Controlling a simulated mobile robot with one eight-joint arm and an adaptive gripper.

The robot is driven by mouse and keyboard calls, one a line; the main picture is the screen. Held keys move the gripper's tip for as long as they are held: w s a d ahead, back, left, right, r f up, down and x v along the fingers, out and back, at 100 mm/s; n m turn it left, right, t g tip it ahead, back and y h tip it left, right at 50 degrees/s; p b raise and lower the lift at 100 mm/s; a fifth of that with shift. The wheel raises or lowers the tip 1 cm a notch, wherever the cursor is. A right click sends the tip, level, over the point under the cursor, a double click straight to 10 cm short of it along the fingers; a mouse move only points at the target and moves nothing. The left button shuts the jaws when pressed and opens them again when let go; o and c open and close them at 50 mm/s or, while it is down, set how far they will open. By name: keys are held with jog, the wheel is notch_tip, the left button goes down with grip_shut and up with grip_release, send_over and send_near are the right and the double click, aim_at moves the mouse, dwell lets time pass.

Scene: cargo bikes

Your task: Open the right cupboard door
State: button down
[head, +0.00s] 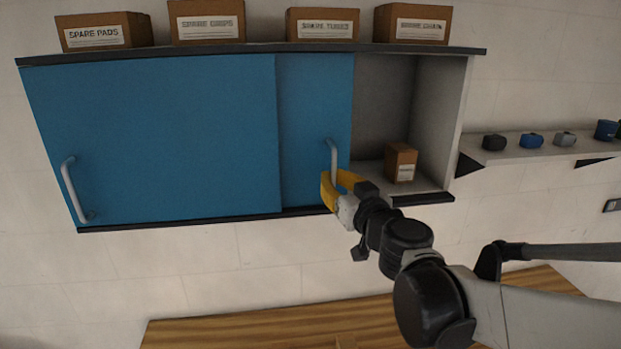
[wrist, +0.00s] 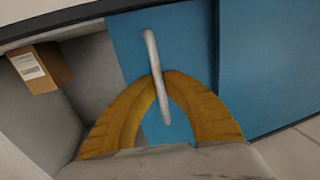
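The wall cupboard has two blue sliding doors. The right door (head: 315,110) sits partly behind the left door (head: 150,130), and the cupboard's right part stands open. The right door's upright grey handle (head: 333,160) is near its right edge; the handle also shows in the wrist view (wrist: 152,52). My gripper (head: 330,183) is at the lower part of this handle. In the wrist view its yellow fingers (wrist: 166,76) come together with the handle between their tips, so it looks shut on the handle.
A small brown box (head: 401,162) stands inside the open right compartment. Several labelled boxes stand on the cupboard top (head: 265,51). A shelf (head: 560,147) with small items is at the right. A wooden worktop (head: 240,328) lies below.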

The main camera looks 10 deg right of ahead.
jog(key=c, duration=1.5)
grip_release()
jog(key=shift+s, duration=0.1)
jog(key=v, duration=1.2)
